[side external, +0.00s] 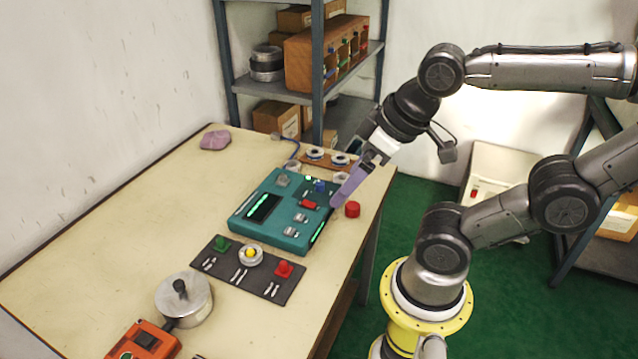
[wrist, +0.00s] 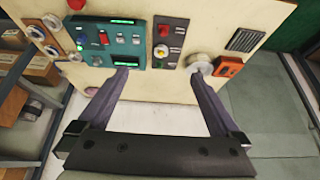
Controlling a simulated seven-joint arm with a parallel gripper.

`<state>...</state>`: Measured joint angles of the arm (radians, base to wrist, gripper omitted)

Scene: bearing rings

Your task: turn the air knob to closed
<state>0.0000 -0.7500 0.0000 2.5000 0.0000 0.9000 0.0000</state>
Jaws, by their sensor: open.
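A dark panel (side external: 247,271) lies on the table with a green knob (side external: 221,244), a yellow knob (side external: 250,253) on a pale round base, and a red knob (side external: 284,268). Behind it is a teal unit (side external: 268,232) with a blue knob (side external: 320,186), a red control (side external: 308,204) and grey controls. I cannot read which knob is the air knob. My gripper (side external: 338,198) is over the teal unit's right edge, jaws apart and empty. In the wrist view, the gripper (wrist: 162,76) is open, with the dark panel (wrist: 180,44) beyond the fingertips.
A round metal pot (side external: 184,298) and an orange box (side external: 142,342) are at the table's near left. A loose red cylinder (side external: 352,209) stands right of the teal unit. White rings (side external: 315,153) lie behind. A pink lump (side external: 215,140) is at the far left. The left table side is mostly clear.

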